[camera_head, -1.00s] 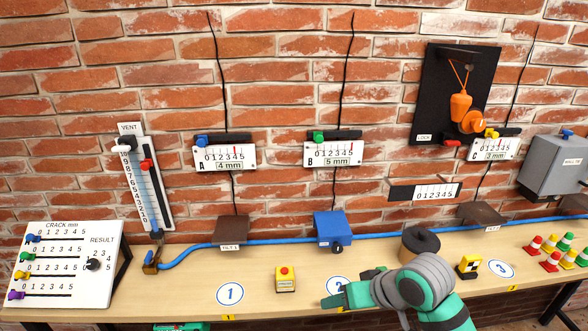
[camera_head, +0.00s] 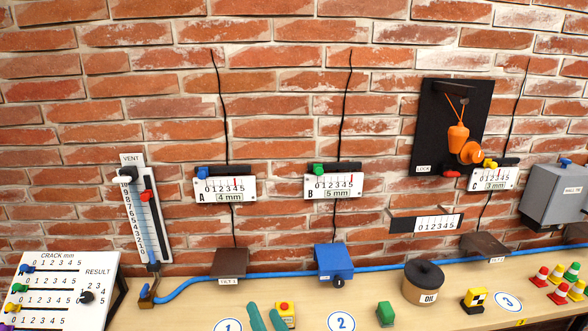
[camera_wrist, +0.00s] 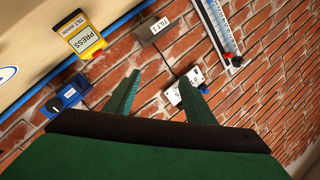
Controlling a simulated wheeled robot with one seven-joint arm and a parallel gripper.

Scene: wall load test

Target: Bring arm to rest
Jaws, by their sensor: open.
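My gripper (camera_head: 266,318) shows at the bottom edge of the head view, with its two green fingers apart and nothing between them. It is in front of the yellow box with a red button (camera_head: 285,312); I cannot tell the gap. In the wrist view my gripper (camera_wrist: 160,92) has its fingers spread towards the brick wall, and this view is tilted. The gauge A plate (camera_wrist: 183,92) shows behind the right finger. The rest of my arm is below the head view.
The bench (camera_head: 370,290) carries a blue box (camera_head: 333,261), an oil pot (camera_head: 424,283), a green block (camera_head: 386,314) and several cones (camera_head: 556,275). A crack panel (camera_head: 60,290) stands at left. Gauges and a black lock board (camera_head: 430,125) are on the wall.

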